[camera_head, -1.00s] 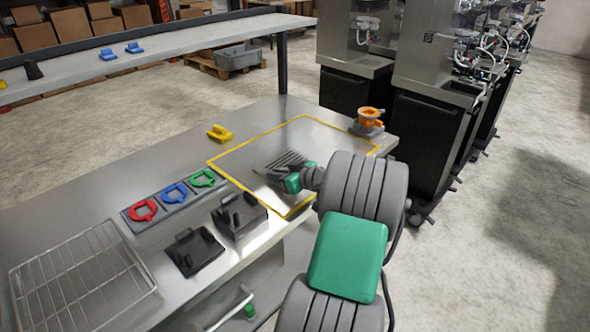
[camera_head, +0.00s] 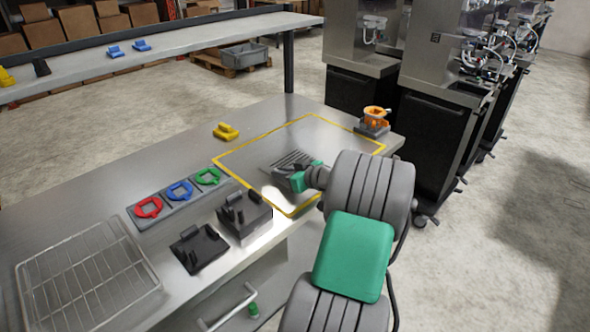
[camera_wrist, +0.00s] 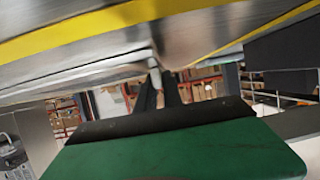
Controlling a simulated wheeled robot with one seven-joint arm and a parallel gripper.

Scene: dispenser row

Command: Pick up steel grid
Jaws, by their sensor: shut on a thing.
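The steel grid (camera_head: 289,159) is a thin slotted metal plate inside the yellow-outlined area of the steel table. My gripper (camera_head: 302,177) is at its near edge and shut on it. In the wrist view, the dark fingers (camera_wrist: 162,92) close together at the edge of a grey metal plate (camera_wrist: 85,75). The far part of the grid blends with the shiny tabletop, and I cannot tell whether it is raised off the table.
An orange funnel-like piece on a grey base (camera_head: 374,122) stands at the right corner. A yellow piece (camera_head: 226,131) lies behind the outline. Black holders (camera_head: 199,248), a tray with coloured rings (camera_head: 180,196) and a wire rack (camera_head: 85,280) are at left. Dispensers (camera_head: 440,110) stand behind.

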